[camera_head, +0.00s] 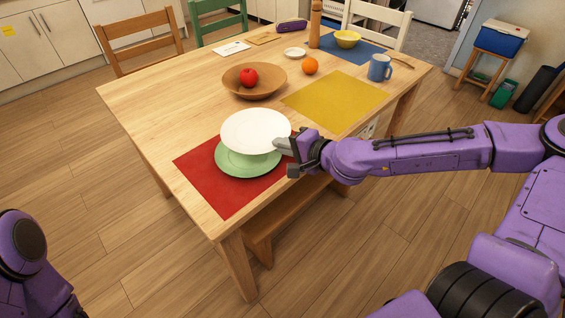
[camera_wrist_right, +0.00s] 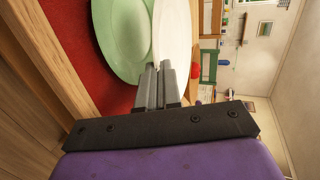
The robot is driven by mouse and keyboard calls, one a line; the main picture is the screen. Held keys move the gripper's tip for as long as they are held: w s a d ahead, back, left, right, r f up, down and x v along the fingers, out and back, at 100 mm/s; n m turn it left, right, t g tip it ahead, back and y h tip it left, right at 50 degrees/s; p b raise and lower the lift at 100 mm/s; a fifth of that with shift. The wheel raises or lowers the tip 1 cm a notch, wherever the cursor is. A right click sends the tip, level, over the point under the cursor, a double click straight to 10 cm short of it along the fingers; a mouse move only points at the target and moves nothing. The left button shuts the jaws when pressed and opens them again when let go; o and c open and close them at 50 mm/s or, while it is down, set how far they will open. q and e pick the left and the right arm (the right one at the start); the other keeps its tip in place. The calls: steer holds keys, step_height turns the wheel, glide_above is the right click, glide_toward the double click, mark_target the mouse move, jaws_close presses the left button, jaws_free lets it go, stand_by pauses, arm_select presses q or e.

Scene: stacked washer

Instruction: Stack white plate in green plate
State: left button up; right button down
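The white plate (camera_head: 256,130) is held above the green plate (camera_head: 247,163), overlapping its far part in the head view. The green plate lies on the red placemat (camera_head: 204,172). My right gripper (camera_head: 284,146) is shut on the white plate's near right rim. In the right wrist view its fingers (camera_wrist_right: 158,72) are close together at the edge of the white plate (camera_wrist_right: 172,35), with the green plate (camera_wrist_right: 112,40) beside it. The gap between the plates is hard to judge. My left gripper is out of view; only part of that arm shows at bottom left.
A wooden bowl (camera_head: 254,90) with a red apple (camera_head: 249,78) stands just behind the plates. A yellow placemat (camera_head: 337,100), an orange (camera_head: 310,66) and a blue mug (camera_head: 379,68) are farther right on the table (camera_head: 150,102). A bench (camera_head: 282,215) stands below the near edge.

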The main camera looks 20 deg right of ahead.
step_height(320, 180, down, 3)
steer(key=shift+w+a+f+b, duration=0.1)
steer(key=shift+b, duration=0.55)
steer(key=shift+w, duration=0.1)
steer(key=shift+f+b, duration=0.3)
steer(key=shift+f, duration=0.1)
steer(key=c, duration=1.7)
jaws_free()
steer(key=shift+f, duration=0.1)
steer(key=shift+o, duration=0.4)
